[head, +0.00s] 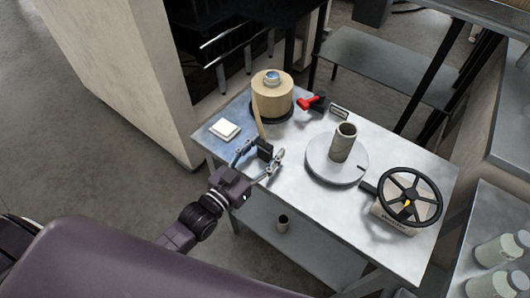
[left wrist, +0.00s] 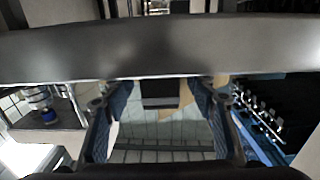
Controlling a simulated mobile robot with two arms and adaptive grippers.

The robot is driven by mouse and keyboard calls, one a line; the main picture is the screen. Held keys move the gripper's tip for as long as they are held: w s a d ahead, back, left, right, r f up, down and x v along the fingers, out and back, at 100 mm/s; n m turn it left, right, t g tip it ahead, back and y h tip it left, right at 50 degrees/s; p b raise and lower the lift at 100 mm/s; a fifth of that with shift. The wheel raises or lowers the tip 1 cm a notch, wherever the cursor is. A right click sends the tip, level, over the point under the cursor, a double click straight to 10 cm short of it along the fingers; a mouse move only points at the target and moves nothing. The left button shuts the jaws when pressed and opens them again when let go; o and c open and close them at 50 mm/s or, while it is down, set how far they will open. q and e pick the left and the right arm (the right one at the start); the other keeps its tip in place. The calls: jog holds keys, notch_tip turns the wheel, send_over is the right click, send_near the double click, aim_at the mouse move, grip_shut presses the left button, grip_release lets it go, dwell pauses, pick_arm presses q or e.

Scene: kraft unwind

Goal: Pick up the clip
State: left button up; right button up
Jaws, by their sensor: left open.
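The clip appears to be the small black block (head: 265,148) at the near left edge of the metal table, at the end of a tan paper strip (head: 260,122). The strip comes down from the kraft roll (head: 272,93). My left gripper (head: 259,157) is open at the table edge, with one finger on each side of the black block. In the left wrist view the block (left wrist: 160,93) lies between the spread blue-grey fingers, with tan paper beside it. I cannot tell whether either finger touches it. My right gripper is not in view.
The metal table (head: 300,190) also holds a white block (head: 224,130), a red-handled tool (head: 310,102), a cardboard core (head: 343,143) on a grey disc (head: 325,172), and a black handwheel (head: 410,197). A small cup (head: 283,221) stands on the lower shelf.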

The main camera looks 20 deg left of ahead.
pick_arm(q)
jog(key=c, duration=1.3)
jog(key=shift+r, duration=0.2)
